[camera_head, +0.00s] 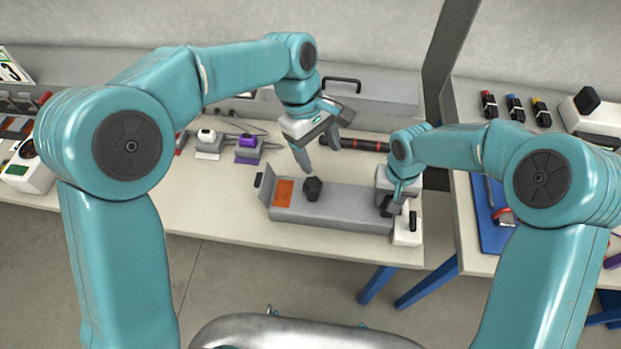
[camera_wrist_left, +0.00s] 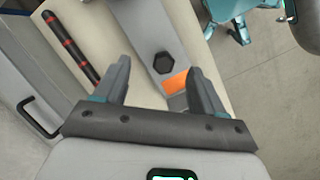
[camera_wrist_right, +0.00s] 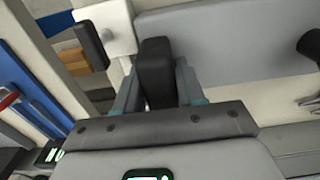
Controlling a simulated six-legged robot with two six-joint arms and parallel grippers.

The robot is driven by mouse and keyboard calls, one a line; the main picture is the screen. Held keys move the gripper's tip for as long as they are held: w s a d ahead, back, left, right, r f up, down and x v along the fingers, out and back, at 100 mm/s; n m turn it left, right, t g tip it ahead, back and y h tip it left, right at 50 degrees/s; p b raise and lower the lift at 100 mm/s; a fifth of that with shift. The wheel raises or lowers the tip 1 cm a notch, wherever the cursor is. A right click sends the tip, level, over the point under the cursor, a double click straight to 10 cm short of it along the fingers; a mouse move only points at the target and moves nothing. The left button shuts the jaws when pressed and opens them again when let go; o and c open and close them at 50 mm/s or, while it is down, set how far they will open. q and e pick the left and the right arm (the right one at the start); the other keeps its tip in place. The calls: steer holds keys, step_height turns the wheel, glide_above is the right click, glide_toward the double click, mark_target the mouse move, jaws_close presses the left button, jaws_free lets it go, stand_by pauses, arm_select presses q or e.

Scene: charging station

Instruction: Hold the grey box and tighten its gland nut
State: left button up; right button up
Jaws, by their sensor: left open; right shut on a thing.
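The grey box (camera_head: 345,205) lies long and low near the front edge of the table, with an orange patch at its left end. Its black six-sided gland nut (camera_head: 313,188) stands on top near that end. My left gripper (camera_head: 318,154) is open and empty above and behind the nut. In the left wrist view the nut (camera_wrist_left: 163,62) shows beyond the gap between the fingers, apart from them. My right gripper (camera_head: 391,205) is at the box's right end. In the right wrist view it is shut on a black block (camera_wrist_right: 157,75) beside the grey box (camera_wrist_right: 230,40).
A white fixture with a black handle (camera_head: 408,230) stands at the box's right end. A dark bar with red bands (camera_head: 355,144) lies behind the box. Grey and purple connectors (camera_head: 248,147) stand at the left. A second table (camera_head: 470,150) is at the right, past a gap.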

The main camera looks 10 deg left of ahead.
mark_target(311, 183)
arm_select(q)
steer(key=w+a+f+n+h, duration=0.1)
steer(key=w+a+f+n, duration=0.1)
steer(key=a+n, duration=0.35)
steer(key=shift+m, duration=0.25)
steer(key=x, duration=1.1)
steer(key=shift+s+f, duration=0.15)
steer(key=shift+s, duration=0.05)
steer(key=c, duration=1.1)
